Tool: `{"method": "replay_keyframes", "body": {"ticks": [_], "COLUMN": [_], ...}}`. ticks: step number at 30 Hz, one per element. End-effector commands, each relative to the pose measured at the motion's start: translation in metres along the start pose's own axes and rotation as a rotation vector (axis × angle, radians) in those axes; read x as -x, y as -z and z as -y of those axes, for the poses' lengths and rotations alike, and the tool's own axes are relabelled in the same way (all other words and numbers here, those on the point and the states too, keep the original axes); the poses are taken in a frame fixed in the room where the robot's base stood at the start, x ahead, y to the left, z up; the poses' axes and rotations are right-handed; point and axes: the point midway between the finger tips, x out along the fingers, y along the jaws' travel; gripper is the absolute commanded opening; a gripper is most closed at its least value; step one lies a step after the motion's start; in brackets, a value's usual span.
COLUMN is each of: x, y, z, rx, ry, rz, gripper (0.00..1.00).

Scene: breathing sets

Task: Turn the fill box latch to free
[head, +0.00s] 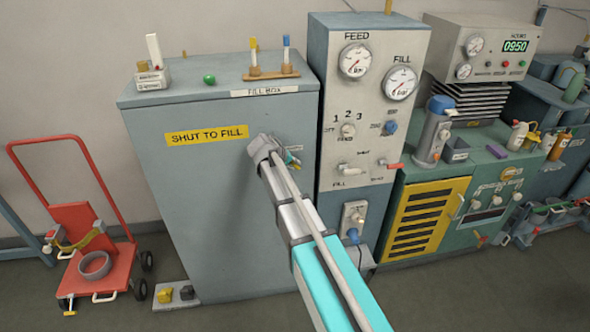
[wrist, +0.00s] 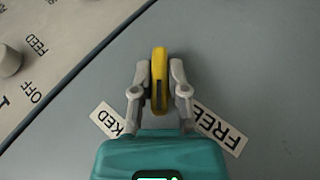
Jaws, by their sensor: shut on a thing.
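The fill box (head: 205,215) is the large grey cabinet at the centre left of the head view, with a yellow SHUT TO FILL sign (head: 207,135) on its front. In the wrist view, the latch (wrist: 159,62) is a yellow bar standing upright in the picture. My gripper (wrist: 159,82) is shut on it, one finger on each side. The latch points at neither label. In the head view, my arm hides the latch.
A grey panel with FEED and FILL gauges (head: 367,100) stands close to the right of the box. A green bench (head: 440,190) is farther right. A red trolley (head: 80,235) stands on the left. Small items, including a green knob (head: 209,79), are on top of the box.

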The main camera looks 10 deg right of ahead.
Motion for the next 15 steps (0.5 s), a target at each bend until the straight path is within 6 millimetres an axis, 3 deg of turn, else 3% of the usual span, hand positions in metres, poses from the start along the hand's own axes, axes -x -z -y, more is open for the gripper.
{"method": "replay_keyframes", "body": {"ticks": [15], "x": [-0.0048], "y": [-0.0018], "z": [0.0064], "rx": [0.171], "ry": [-0.408], "rz": [0.0], "gripper": [0.0]}}
